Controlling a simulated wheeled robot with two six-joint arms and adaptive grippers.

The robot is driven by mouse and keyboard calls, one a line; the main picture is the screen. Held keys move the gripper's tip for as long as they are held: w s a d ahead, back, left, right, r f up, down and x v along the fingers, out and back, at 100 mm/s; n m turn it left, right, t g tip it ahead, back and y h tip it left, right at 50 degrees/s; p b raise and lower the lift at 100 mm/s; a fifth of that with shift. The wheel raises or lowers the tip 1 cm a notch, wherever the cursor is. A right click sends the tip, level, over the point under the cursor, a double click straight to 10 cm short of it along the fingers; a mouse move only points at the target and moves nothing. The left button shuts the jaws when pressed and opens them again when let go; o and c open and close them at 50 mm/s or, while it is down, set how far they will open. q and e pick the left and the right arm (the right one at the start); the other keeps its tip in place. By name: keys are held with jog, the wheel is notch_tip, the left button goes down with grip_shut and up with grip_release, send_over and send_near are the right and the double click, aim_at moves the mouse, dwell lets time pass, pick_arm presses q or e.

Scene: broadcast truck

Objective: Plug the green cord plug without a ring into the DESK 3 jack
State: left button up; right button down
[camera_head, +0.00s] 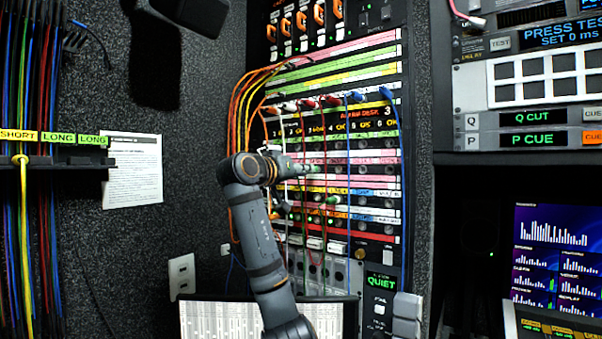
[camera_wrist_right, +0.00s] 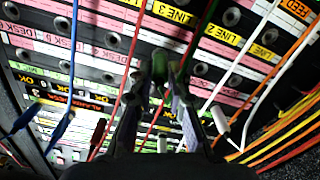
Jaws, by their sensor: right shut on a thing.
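My right arm reaches up to the jack panel (camera_head: 375,255), and my right gripper (camera_head: 300,167) is at its middle rows. A green plug (camera_head: 313,168) shows at its fingertips in the head view. In the wrist view the right gripper (camera_wrist_right: 167,75) is shut around the end of a green cord (camera_wrist_right: 203,35), and the fingers hide most of the plug. Whether that plug has a ring I cannot tell. Pink strips with DESK labels (camera_wrist_right: 62,40) show at the left of the wrist view, but the DESK 3 jack cannot be picked out surely. My left gripper is out of view.
Red, blue, white and orange cords hang across the panel. A red cord (camera_wrist_right: 133,55) and a white cord (camera_wrist_right: 235,65) run close beside the fingers. Orange cords (camera_head: 240,105) bunch at the panel's left edge. A monitor (camera_head: 555,255) stands to the right.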

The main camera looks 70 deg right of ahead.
jog(key=shift+s+d, duration=0.1)
jog(key=shift+d, duration=0.1)
jog(key=c, duration=1.2)
grip_release()
jog(key=v, duration=1.2)
